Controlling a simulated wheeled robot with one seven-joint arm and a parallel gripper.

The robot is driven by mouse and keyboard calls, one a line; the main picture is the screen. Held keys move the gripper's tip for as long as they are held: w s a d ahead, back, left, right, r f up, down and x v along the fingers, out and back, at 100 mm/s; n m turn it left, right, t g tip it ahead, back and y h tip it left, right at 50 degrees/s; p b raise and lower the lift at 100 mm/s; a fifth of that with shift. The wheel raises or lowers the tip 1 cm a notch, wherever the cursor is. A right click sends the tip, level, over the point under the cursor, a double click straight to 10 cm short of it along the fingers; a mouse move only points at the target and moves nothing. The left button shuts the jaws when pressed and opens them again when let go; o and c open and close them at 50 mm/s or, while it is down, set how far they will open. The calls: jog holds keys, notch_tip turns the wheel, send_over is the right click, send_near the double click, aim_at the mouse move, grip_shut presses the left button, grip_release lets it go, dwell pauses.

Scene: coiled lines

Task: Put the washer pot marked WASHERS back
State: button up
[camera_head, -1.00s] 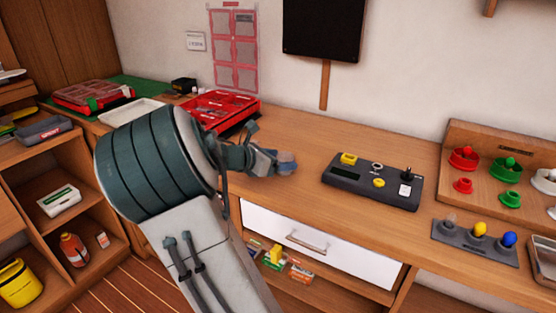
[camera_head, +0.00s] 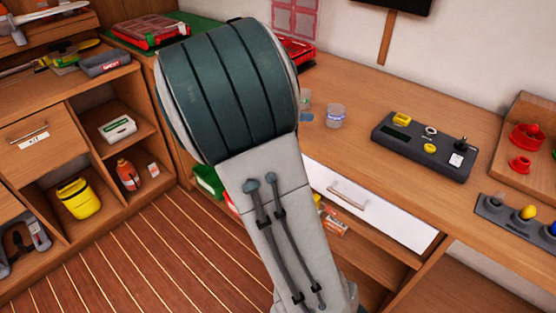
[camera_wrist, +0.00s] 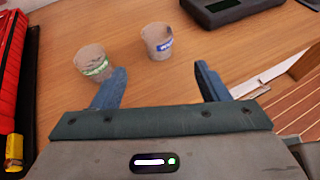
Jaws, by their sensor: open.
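Two small translucent pots stand upright on the wooden worktop. One has a blue label (camera_wrist: 158,40); it also shows in the head view (camera_head: 335,116). The other has a green label (camera_wrist: 93,65) and is partly hidden by my arm in the head view (camera_head: 305,98). The lettering on both is too small to read with certainty. My gripper (camera_wrist: 160,86) is open and empty, its blue fingers apart on the near side of the pots. The blue-label pot is ahead of the gap; the green-label pot is by the left finger. My arm mostly hides the gripper in the head view.
A red case (camera_wrist: 12,70) lies left of the pots, with a yellow item (camera_wrist: 14,152) near it. A dark control box (camera_head: 423,146) sits to the right. A white drawer front (camera_head: 370,205) is below the worktop edge. Bare worktop lies between the pots and the box.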

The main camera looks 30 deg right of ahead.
jog(key=s+a+f+m+y, duration=0.5)
jog(key=s+f+m+y, duration=0.15)
jog(key=s, duration=0.35)
jog(key=s+a+m+t+y, duration=0.2)
jog(key=s+a+m+y, duration=0.5)
jog(key=s+a+m, duration=0.2)
jog(key=a+m, duration=0.2)
jog(key=a, duration=0.2)
jog(key=shift+s+f, duration=0.2)
jog(key=shift+s, duration=0.15)
jog(key=shift+d, duration=0.1)
